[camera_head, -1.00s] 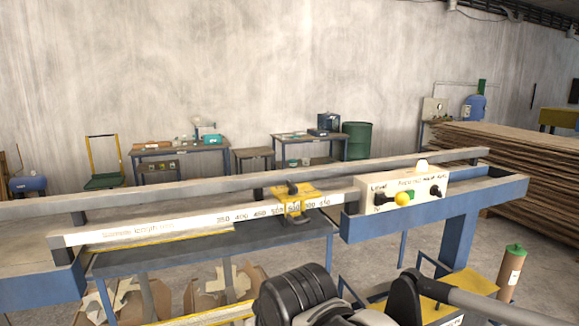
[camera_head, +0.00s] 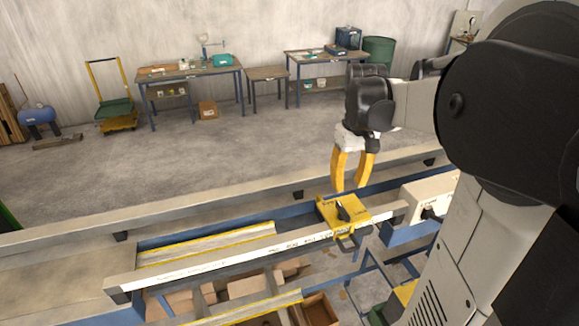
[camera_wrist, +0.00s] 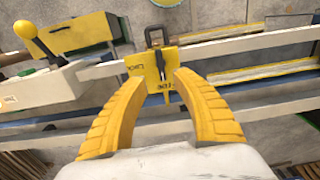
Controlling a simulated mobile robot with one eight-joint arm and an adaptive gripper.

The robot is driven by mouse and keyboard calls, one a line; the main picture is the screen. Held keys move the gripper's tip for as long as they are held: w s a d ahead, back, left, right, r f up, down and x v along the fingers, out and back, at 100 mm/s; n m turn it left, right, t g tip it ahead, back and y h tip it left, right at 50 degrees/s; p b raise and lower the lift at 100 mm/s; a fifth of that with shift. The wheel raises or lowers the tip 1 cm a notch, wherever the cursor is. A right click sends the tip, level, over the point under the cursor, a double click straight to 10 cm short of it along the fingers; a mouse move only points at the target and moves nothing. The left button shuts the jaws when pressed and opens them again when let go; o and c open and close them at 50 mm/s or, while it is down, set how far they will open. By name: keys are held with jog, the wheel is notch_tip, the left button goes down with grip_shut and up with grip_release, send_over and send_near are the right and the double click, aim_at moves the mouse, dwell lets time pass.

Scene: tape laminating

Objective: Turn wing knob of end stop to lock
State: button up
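The end stop (camera_head: 333,220) is a yellow block on the white scale rail, with "Free" and "Lock" printed on its top. Its black wing knob (camera_head: 343,212) stands on that top. My gripper (camera_head: 351,188) is open and empty, its yellow fingers pointing down just above and behind the end stop. In the wrist view the end stop (camera_wrist: 172,66) lies just beyond and between my two spread fingertips (camera_wrist: 157,78). The knob (camera_wrist: 160,64) shows there as a narrow dark bar, apart from both fingers.
The white scale rail (camera_head: 215,258) runs left from the end stop. A white control box (camera_head: 428,195) stands close to its right; its yellow ball handle (camera_wrist: 23,29) shows in the wrist view. A long rear beam (camera_head: 200,218) passes behind.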

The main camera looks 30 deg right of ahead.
aim_at(344, 211)
notch_tip(344, 211, down, 10)
jog(key=shift+s, duration=0.1)
dwell(0.4)
grip_shut()
